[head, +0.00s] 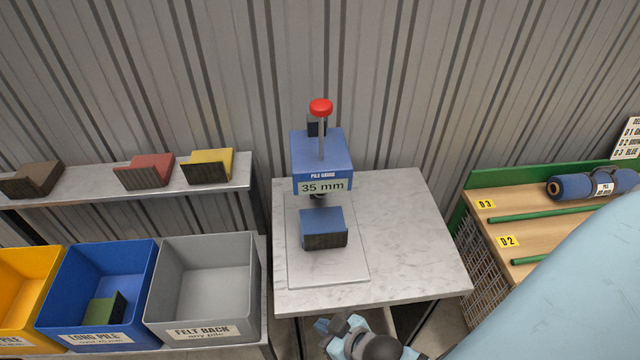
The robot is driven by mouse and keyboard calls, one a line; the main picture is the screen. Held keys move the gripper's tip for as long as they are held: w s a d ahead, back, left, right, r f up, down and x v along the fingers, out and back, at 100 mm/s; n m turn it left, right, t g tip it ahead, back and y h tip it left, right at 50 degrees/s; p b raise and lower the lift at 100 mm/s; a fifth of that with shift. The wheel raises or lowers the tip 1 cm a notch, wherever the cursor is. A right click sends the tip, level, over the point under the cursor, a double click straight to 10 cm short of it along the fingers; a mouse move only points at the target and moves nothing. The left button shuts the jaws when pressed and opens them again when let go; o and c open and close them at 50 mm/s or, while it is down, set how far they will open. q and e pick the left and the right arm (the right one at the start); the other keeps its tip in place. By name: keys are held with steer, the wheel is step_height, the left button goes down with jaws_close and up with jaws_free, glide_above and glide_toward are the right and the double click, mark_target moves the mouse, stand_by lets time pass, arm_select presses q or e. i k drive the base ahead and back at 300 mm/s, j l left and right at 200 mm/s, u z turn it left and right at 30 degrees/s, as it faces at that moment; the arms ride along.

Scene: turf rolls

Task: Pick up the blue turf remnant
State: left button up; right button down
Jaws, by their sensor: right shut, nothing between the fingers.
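The blue turf remnant (322,227) lies on the pale base plate of the pile gauge (321,160), on the grey table (400,230). It is a small folded-looking piece with a dark front edge. The gauge above it has a red knob and reads 35 mm. My right gripper (338,324) is at the bottom of the head view, low in front of the table's front edge, apart from the remnant. It is shut and empty. My left gripper is not in view.
A shelf (100,190) at left holds brown, red and yellow remnants. Below stand yellow, blue (95,290) and grey (203,285) bins; a green remnant (104,309) lies in the blue one. At right, a rack (530,230) holds a blue roll (572,187). The table's right side is clear.

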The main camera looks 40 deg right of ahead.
mark_target(321, 228)
steer(key=z, duration=1.1)
